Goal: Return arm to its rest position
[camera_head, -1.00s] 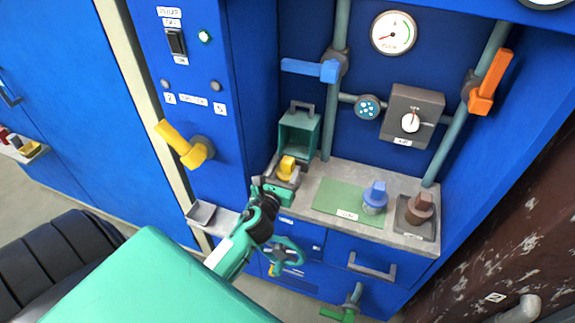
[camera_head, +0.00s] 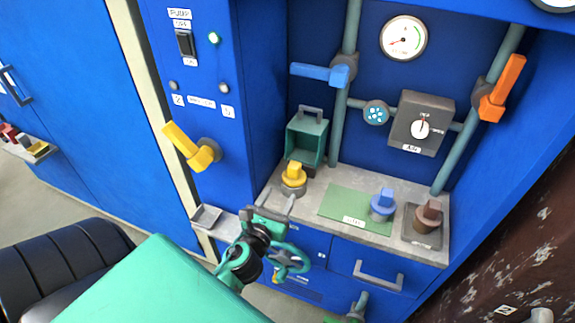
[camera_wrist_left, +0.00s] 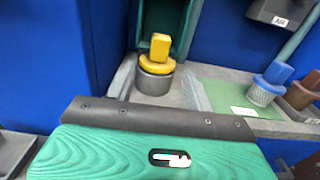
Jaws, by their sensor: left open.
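My left gripper (camera_head: 268,208) is at the front edge of the grey counter (camera_head: 305,200), open and empty. The left wrist view shows its two grey fingers (camera_wrist_left: 158,90) spread apart with a gap between them. A yellow-topped grey cylinder (camera_head: 293,180) stands upright on the counter, beyond the fingers and apart from them. It also shows in the left wrist view (camera_wrist_left: 157,57).
Behind the yellow-topped piece is an open teal box (camera_head: 307,140). A blue-topped piece (camera_head: 383,203) stands on the green mat (camera_head: 342,203); a brown-topped one (camera_head: 428,214) stands in a grey tray (camera_head: 424,239). A yellow lever (camera_head: 190,147) juts from the left panel.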

